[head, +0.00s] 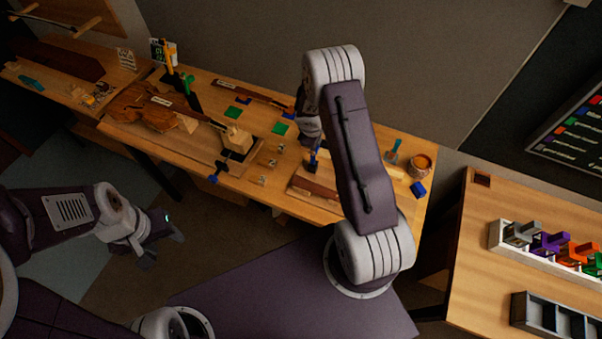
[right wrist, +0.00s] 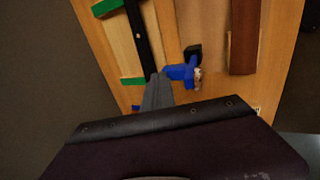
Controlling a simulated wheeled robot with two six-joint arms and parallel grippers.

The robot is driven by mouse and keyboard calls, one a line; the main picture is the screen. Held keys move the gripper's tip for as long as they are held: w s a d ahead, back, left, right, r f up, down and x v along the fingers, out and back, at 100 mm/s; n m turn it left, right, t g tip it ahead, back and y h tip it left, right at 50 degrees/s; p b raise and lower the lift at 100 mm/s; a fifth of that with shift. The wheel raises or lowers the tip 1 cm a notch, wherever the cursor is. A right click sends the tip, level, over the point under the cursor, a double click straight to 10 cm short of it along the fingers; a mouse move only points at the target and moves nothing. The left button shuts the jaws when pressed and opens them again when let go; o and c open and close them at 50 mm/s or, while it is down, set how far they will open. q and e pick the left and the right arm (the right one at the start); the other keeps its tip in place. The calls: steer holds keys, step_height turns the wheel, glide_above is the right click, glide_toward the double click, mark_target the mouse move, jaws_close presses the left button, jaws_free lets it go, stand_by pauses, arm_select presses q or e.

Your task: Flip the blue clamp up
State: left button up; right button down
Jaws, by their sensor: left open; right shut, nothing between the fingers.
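The blue clamp (right wrist: 180,72) shows in the right wrist view, beside the tip of my right gripper (right wrist: 154,80). The gripper is shut and holds nothing; whether it touches the clamp I cannot tell. The clamp has a black end piece and lies near a long wooden strip. In the head view, a small blue piece (head: 313,160) shows on the bench by my right arm, which hides most of that right gripper. My left gripper (head: 163,249) is open and empty, over the floor in front of the bench.
The violin bench (head: 262,193) carries a brown violin body (head: 145,108), green pads (head: 279,128) and a wooden block (head: 236,139). Another blue piece (head: 213,178) sits at its front edge. An orange-topped pot (head: 420,165) stands at the right end. A side table (head: 480,270) holds coloured parts.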

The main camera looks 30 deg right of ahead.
steer(key=shift+s+r, duration=0.2)
steer(key=shift+r, duration=0.2)
steer(key=shift+w+r+p, duration=0.1)
steer(key=shift+r+p, duration=0.35)
steer(key=shift+p, duration=0.1)
steer(key=shift+r, duration=0.25)
step_height(320, 180, up, 13)
steer(key=p, duration=0.4)
steer(key=shift+s+a+r, duration=0.2)
steer(key=shift+s+a, duration=0.15)
steer(key=shift+a, duration=0.1)
steer(key=shift+d+p, duration=0.1)
steer(key=shift+p, duration=0.2)
